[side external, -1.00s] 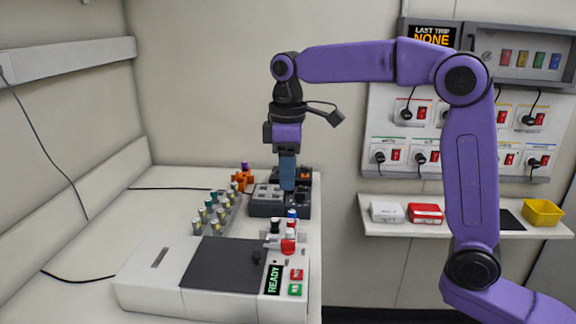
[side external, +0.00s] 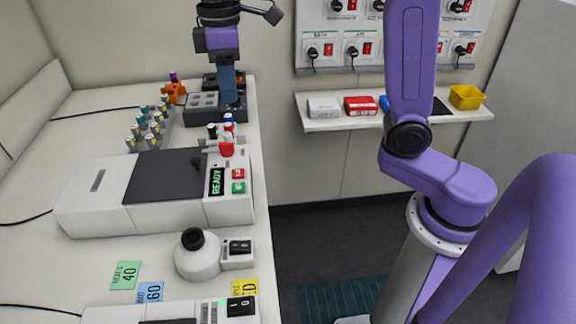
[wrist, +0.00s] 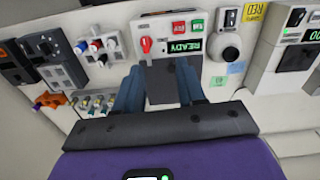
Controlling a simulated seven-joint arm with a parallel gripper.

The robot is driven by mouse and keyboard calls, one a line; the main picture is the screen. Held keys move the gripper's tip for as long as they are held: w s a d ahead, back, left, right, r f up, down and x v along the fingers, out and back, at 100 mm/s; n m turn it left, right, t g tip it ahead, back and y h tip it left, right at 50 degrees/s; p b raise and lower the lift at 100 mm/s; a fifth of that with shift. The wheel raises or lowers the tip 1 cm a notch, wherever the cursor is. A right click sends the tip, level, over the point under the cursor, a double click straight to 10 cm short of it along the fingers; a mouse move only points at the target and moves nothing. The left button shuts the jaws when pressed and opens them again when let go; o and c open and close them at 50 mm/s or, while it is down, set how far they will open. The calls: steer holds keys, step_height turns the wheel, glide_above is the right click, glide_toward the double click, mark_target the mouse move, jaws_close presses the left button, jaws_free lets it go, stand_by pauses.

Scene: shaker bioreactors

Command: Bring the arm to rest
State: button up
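My gripper (side external: 229,88) hangs from my purple arm, pointing down, above the bench near the dark grey block device at the back right. In the wrist view its two blue fingers (wrist: 159,84) are spread apart with nothing between them. The dark lid of the white shaker machine shows through the gap. The side view cannot tell how high the fingertips are above the dark device (side external: 203,112).
The white shaker (side external: 100,197) reads READY. A wall shelf (side external: 330,123) holds small boxes and a yellow bin (side external: 466,97). Floor lies between bench and my base.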

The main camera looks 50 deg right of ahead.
steer(key=s+d+f+n, duration=0.1)
steer(key=s+d+f, duration=0.2)
steer(key=s, duration=0.5)
steer(key=s+d+f+n, duration=0.1)
steer(key=s+d+f, duration=0.2)
steer(key=s, duration=0.6)
steer(key=s+d+f, duration=0.3)
steer(key=s+f, duration=0.2)
steer(key=s, duration=0.4)
steer(key=shift+f+n, duration=0.3)
steer(key=shift+n, duration=0.1)
stand_by(0.3)
